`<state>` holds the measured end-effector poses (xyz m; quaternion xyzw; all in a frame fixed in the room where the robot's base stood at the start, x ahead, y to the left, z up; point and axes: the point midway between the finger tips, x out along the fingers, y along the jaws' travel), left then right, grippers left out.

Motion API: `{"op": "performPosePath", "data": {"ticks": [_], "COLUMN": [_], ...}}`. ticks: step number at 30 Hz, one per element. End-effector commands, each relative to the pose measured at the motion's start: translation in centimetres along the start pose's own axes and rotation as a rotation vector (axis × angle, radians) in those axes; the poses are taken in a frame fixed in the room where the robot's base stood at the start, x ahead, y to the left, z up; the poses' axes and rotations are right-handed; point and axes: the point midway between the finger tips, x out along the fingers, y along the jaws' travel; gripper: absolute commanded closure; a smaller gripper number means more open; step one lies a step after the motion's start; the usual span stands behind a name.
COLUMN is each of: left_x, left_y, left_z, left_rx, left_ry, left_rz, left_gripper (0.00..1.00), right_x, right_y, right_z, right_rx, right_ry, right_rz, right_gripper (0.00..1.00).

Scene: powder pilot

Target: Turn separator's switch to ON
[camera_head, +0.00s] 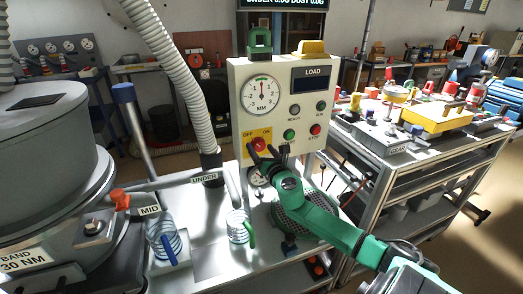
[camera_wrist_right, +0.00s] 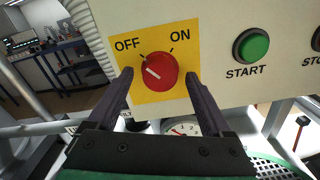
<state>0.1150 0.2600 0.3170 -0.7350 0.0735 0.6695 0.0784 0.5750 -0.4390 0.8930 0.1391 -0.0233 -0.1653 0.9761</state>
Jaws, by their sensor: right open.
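The separator's switch is a round red knob (camera_wrist_right: 161,70) on a yellow plate (camera_wrist_right: 133,40) marked OFF and ON. The knob's white line points up and left, toward OFF. In the head view the red knob (camera_head: 258,144) sits low on the pale control panel (camera_head: 241,108). My right gripper (camera_wrist_right: 158,75) is open, with one dark finger on each side of the knob and a visible gap on both sides. In the head view my right gripper (camera_head: 262,154) reaches up to the switch from below right. My left gripper is not in view.
A green START button (camera_wrist_right: 254,46) is right of the switch; a red STOP button (camera_head: 315,129) is farther right. A round gauge (camera_wrist_right: 182,129) sits below the panel.

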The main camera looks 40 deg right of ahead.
Motion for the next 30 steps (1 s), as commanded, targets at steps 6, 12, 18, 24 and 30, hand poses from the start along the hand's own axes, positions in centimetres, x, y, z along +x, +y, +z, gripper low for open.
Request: {"op": "performPosePath", "data": {"ticks": [6,12,18,24,30], "left_x": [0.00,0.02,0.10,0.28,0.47], "left_y": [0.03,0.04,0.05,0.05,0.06], "left_z": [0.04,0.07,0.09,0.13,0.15], "left_rx": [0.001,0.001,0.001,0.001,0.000], "left_ry": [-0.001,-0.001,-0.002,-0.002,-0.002], "left_rz": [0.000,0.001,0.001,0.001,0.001], "left_gripper": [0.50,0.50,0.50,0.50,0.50], "right_x": [-0.03,-0.04,-0.04,-0.04,-0.05], "right_y": [-0.01,-0.01,-0.03,0.00,0.05], "right_z": [0.01,0.00,-0.01,-0.08,-0.05], "right_rx": [0.001,0.005,0.046,0.151,0.315], "right_ry": [0.000,0.000,-0.001,0.000,-0.001], "right_rz": [0.000,-0.001,-0.001,-0.001,-0.001], "right_gripper": [0.85,1.00,1.00,1.00,1.00]}}
